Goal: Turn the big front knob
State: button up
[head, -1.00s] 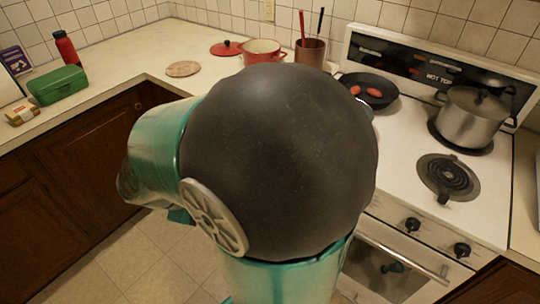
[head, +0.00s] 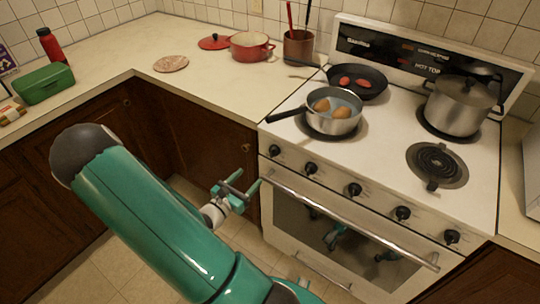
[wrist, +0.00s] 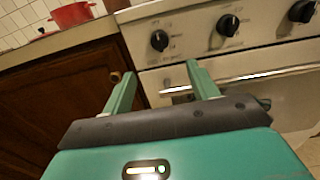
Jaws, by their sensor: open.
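The white stove's front panel carries a row of several black knobs. The leftmost knob (head: 274,150), the second knob (head: 310,168) and the middle knob (head: 354,189) show in the head view, with more to the right. I cannot tell for sure which one is the big knob. My gripper (head: 246,181) is open and empty, in front of the cabinet just left of the oven, below and apart from the knobs. In the wrist view its fingers (wrist: 160,69) are spread below the leftmost knob (wrist: 159,40); the second knob (wrist: 228,25) is right of it.
The oven door handle (head: 345,215) runs below the knobs and sticks out. A saucepan (head: 331,126) with brown food, a frying pan (head: 358,92) and a lidded pot (head: 460,104) stand on the stove. A wooden cabinet (head: 217,147) is behind my gripper. The floor before the oven is clear.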

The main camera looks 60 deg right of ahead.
aim_at(271, 154)
jog(key=d, duration=0.4)
jog(key=s+d, duration=0.1)
jog(key=d, duration=0.4)
jog(key=s+d, duration=0.1)
jog(key=d, duration=0.3)
jog(key=shift+d, duration=0.25)
jog(key=c, duration=1)
